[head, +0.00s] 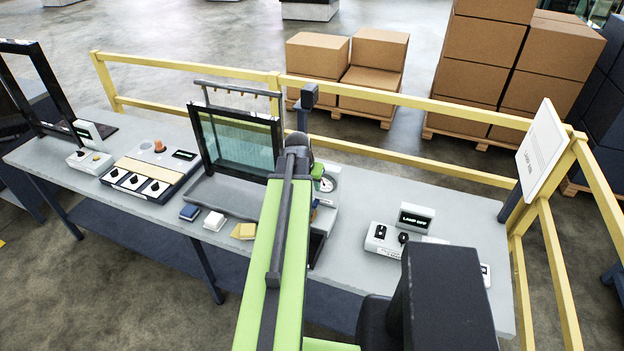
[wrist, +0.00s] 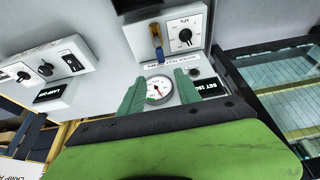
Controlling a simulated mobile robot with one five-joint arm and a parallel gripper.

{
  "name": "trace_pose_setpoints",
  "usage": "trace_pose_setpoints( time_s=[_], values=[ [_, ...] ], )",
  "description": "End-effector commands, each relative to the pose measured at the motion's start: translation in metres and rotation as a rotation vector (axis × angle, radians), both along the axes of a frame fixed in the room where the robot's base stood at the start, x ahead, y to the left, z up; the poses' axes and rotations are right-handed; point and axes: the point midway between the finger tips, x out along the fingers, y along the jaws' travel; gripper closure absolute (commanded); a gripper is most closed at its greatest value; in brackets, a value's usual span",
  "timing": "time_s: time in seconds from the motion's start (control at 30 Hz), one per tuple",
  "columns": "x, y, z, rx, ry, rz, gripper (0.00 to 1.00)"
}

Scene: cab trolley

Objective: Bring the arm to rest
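My green arm (head: 285,240) reaches forward over the grey bench (head: 375,210). In the head view, the gauge (head: 328,183) is just right of the arm's end, and the arm hides most of the gripper and part of the panel.
A framed glass screen (head: 235,145) stands left of the arm. A control box with a display (head: 415,218) is to the right. Yellow rails (head: 400,98) run behind the bench, with a white sign (head: 540,150) at right.

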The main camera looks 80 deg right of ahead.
Motion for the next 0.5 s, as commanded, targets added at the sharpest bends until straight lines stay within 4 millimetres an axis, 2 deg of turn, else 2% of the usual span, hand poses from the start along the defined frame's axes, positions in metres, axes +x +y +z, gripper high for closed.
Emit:
trace_pose_setpoints(
  time_s=[0.03,0.1,0.5],
  values=[
    [0.0005,0.0053,0.0183,0.0,0.0,0.0,0.6],
    [0.0012,0.0084,0.0239,0.0,0.0,0.001,0.6],
    [0.0018,0.0096,0.0227,0.0,0.0,0.001,0.6]
  ],
)
